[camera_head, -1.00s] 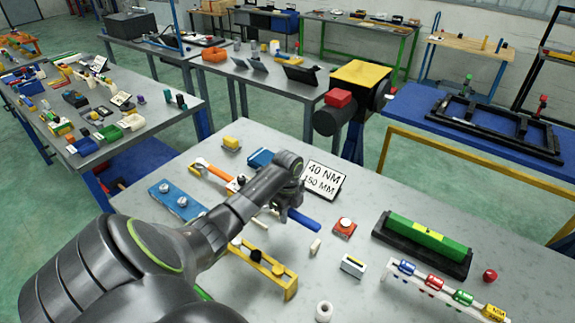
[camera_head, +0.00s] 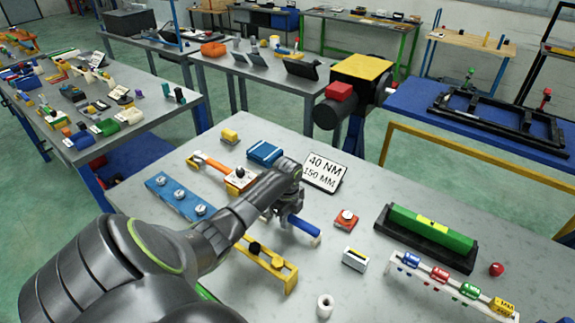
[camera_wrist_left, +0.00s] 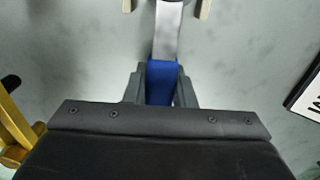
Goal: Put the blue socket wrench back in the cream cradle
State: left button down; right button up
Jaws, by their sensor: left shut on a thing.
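The blue socket wrench (camera_head: 304,226) is held in my left gripper (camera_head: 284,213), low over the grey table. Its blue handle sticks out to the lower right in the head view. In the left wrist view the handle (camera_wrist_left: 160,82) lies between the two dark fingers, and a silver shaft runs to the top edge. Two cream tips (camera_wrist_left: 204,9) flank the shaft in the wrist view. My arm hides the rest; I cannot tell whether wrench and cradle touch. My right gripper is not in view.
A yellow rack (camera_head: 278,268) lies close in front of the gripper. A sign reading 40 NM, 150 MM (camera_head: 324,172) stands behind it. A blue socket rail (camera_head: 180,197) is at left.

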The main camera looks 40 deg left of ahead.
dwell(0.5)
pick_arm(q)
jog(key=shift+p, duration=0.55)
dwell(0.4)
jog(key=c, duration=0.7)
grip_release()
jog(key=shift+o, duration=0.2)
jog(key=shift+r, duration=0.1)
jog(key=shift+r+p, duration=2.65)
jog(key=shift+r, duration=1.3)
